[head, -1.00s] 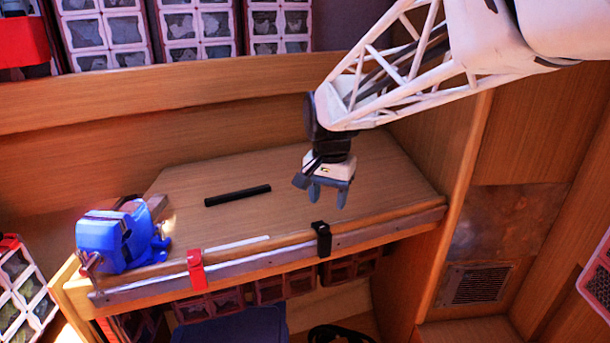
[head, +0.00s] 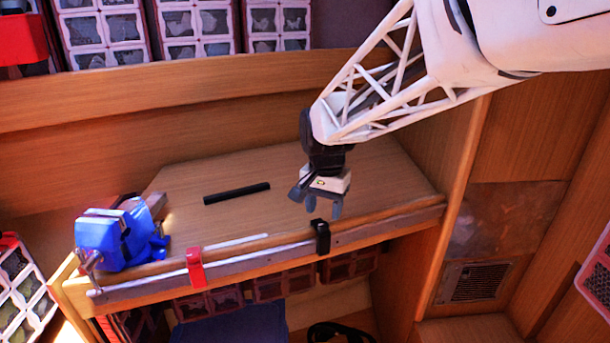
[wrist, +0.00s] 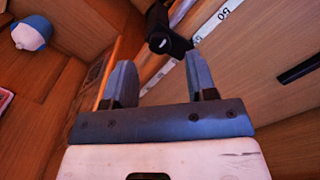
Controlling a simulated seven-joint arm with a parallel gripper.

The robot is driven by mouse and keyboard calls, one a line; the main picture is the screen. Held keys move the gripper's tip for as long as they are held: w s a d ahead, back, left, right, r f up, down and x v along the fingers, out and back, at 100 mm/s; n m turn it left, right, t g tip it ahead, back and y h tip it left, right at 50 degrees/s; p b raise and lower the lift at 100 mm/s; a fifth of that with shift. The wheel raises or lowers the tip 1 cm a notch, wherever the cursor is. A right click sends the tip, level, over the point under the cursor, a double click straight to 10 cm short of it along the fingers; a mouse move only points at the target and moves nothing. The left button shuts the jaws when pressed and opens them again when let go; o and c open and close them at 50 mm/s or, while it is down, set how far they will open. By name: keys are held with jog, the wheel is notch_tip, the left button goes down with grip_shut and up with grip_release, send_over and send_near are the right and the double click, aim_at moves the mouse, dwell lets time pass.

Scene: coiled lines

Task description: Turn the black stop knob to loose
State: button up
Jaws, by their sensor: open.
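The black stop (head: 321,236) sits on the metal rail along the front edge of the wooden bench, toward its right. It also shows in the wrist view (wrist: 168,36), just beyond my fingertips, with a small white mark on its near end. I cannot tell how its knob is turned. My gripper (head: 324,210) hangs just above and behind the stop, pointing down. In the wrist view its two fingers (wrist: 160,62) are apart, with nothing between them, and the stop lies ahead of the gap, apart from them.
A red stop (head: 195,267) sits further left on the rail (head: 385,231). A blue vise (head: 115,238) stands at the bench's left end. A black bar (head: 237,193) lies on the bench top. A white printed strip (wrist: 215,20) runs beside the stop. Bins hang below.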

aim_at(323, 224)
jog(key=shift+f, duration=2.05)
jog(key=c, duration=0.9)
